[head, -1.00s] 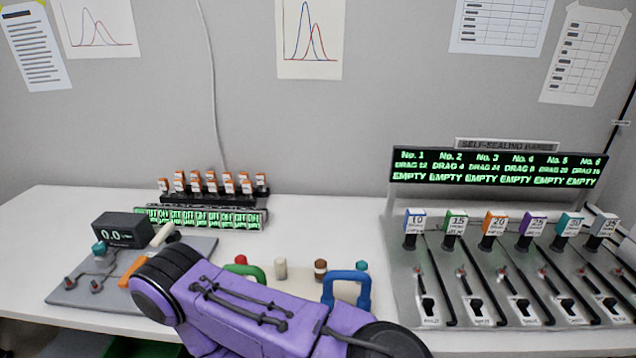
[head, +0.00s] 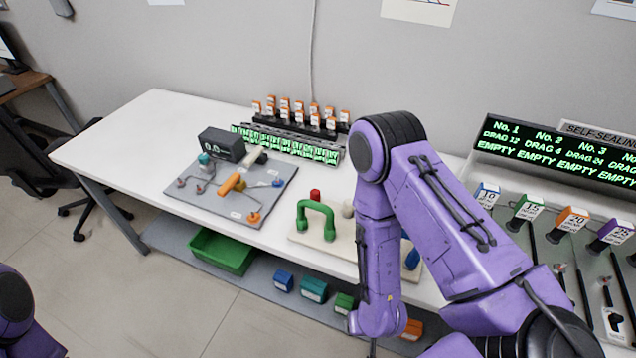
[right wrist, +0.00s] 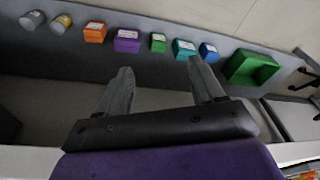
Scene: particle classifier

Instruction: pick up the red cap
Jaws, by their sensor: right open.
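The red cap (head: 315,194) is a small red cylinder on the cream board (head: 302,240) at the front of the white table. It stands just behind the green handle (head: 316,212), which is close to it in the head view. My right arm hangs down in front of the table, right of the cap. My right gripper (right wrist: 160,66) is open and empty in the right wrist view, with its fingers over the lower shelf area. The red cap does not show in that view. My left gripper is out of sight; only part of my left arm shows at the lower left.
A grey board with a small display (head: 222,145) lies left of the cap. A rack of orange-topped items (head: 300,115) stands behind. A sealing machine (head: 560,150) stands right. On the lower shelf are a green bin (head: 222,252) and several coloured boxes (right wrist: 126,40).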

